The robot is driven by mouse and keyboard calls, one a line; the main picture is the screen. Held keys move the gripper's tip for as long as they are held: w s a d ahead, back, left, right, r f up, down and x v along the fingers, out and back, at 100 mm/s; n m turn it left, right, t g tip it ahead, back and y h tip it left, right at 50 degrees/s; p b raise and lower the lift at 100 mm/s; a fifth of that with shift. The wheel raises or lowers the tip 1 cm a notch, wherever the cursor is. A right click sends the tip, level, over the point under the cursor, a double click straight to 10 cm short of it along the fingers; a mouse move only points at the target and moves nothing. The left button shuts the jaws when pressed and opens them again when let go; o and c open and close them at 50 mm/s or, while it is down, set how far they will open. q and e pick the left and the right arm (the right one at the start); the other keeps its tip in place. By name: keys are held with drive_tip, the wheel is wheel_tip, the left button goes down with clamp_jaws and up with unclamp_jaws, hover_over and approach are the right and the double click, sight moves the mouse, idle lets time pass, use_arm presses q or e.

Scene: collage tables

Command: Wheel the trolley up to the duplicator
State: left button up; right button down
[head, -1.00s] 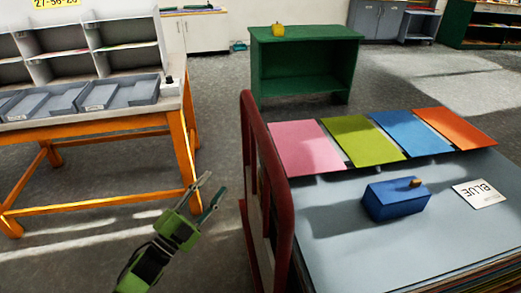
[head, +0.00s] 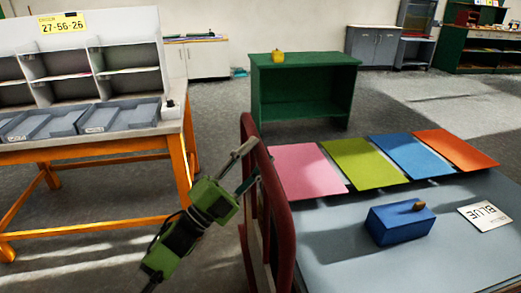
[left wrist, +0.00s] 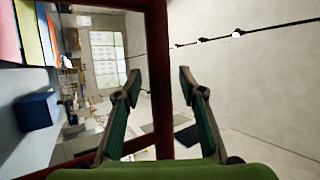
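The trolley's red handle frame (head: 262,180) stands at the near left end of its grey top (head: 345,262). My left gripper (head: 248,162) is at this frame in the head view, its fingers reaching to the red bar. In the left wrist view the fingers (left wrist: 160,88) are spread, with a red post (left wrist: 161,60) showing between them. Whether they touch it I cannot tell. My right gripper is out of view. I cannot make out which thing is the duplicator.
On the trolley lie pink, green, blue and orange sheets (head: 445,150), a blue box (head: 400,224) and a "BLUE" card (head: 484,215). A green stand (head: 305,92) is ahead. An orange-legged table (head: 85,150) is at left. Floor between them is clear.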

use_arm(q)
drive_tip(key=shift+x, duration=0.85)
clamp_jaws()
